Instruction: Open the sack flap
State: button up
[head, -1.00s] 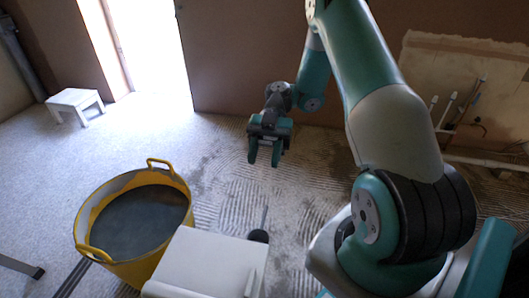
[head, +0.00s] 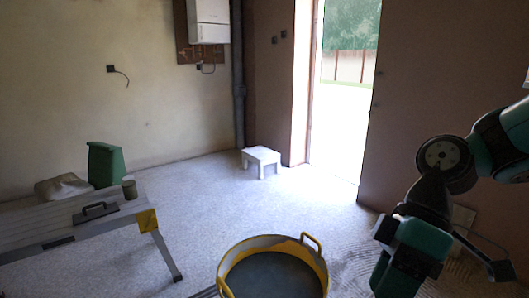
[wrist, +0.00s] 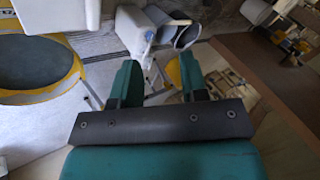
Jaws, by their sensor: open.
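A pale greyish sack (head: 62,187) lies on the far part of the workbench at the left of the head view. It is small there, and I cannot make out its flap clearly. My gripper (head: 405,270) is at the lower right of the head view, across the room from the sack and well apart from it. In the wrist view my gripper's two teal fingers (wrist: 158,78) stand apart with nothing held between them. I cannot pick out the sack in the wrist view.
The workbench (head: 85,228) carries a green container (head: 105,164), a small cup (head: 129,189) and a black-handled trowel (head: 96,211). A yellow tub (head: 235,262) of dark grey material stands between bench and arm. A white stool (head: 261,160) stands near the doorway. The floor behind the tub is clear.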

jog(key=s+a+r+m+t+h, duration=0.2)
jog(key=s+r+m+t, duration=0.15)
jog(key=s+m, duration=0.25)
notch_tip(320, 180, up, 18)
jog(key=p, duration=1.8)
jog(key=shift+d+f+t, duration=0.25)
jog(key=shift+t, duration=0.2)
jog(key=shift+f, duration=0.15)
